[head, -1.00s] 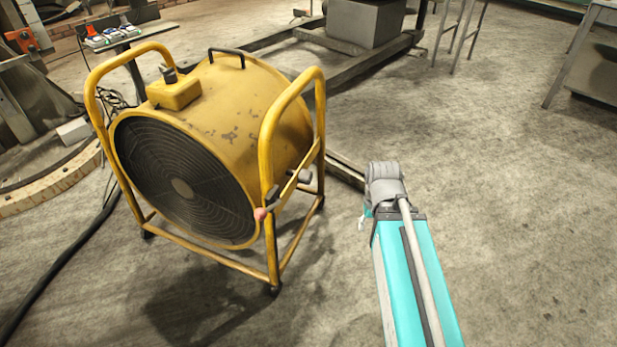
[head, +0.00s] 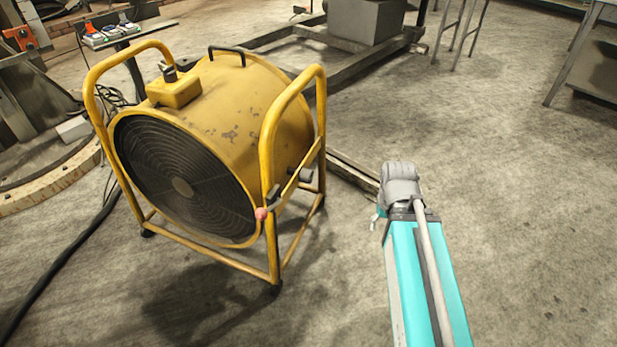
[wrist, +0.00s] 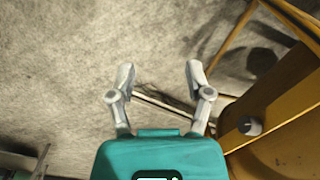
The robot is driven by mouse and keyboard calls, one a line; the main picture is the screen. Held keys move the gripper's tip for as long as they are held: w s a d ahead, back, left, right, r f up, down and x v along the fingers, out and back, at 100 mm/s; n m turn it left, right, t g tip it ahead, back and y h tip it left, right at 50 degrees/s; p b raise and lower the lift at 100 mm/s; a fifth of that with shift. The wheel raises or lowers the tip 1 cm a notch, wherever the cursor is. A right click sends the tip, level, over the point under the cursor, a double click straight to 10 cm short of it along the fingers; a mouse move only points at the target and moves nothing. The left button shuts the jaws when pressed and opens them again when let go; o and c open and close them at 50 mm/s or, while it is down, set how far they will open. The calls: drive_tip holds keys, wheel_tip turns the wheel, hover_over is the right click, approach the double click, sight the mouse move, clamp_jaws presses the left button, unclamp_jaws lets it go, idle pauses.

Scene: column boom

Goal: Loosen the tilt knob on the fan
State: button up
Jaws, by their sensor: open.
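The yellow drum fan (head: 235,110) stands in a tubular frame on the floor, left of my arm in the head view. The knob lies right of the right finger, not between the fingers.
A metal floor frame (head: 335,105) with a grey box (head: 365,22) lies behind the fan. A black cable (head: 65,262) runs along the floor at left. A grey table (head: 592,60) stands at the back right. The floor right of my arm is clear.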

drive_tip(key=shift+o, duration=0.9)
drive_tip(key=shift+w, duration=0.15)
drive_tip(key=shift+o, duration=0.6)
drive_tip(key=shift+w+a, duration=0.2)
drive_tip(key=m+t+y+p, duration=0.3)
drive_tip(key=m+y, duration=0.1)
drive_tip(key=m, duration=1.7)
approach(311, 173)
drive_tip(key=r, duration=0.1)
drive_tip(key=shift+d, duration=0.15)
drive_tip(key=shift+f+b, duration=0.1)
drive_tip(key=shift+b, duration=0.25)
drive_tip(key=b+x, duration=1.2)
drive_tip(key=x, duration=0.1)
drive_tip(key=shift+f, duration=0.25)
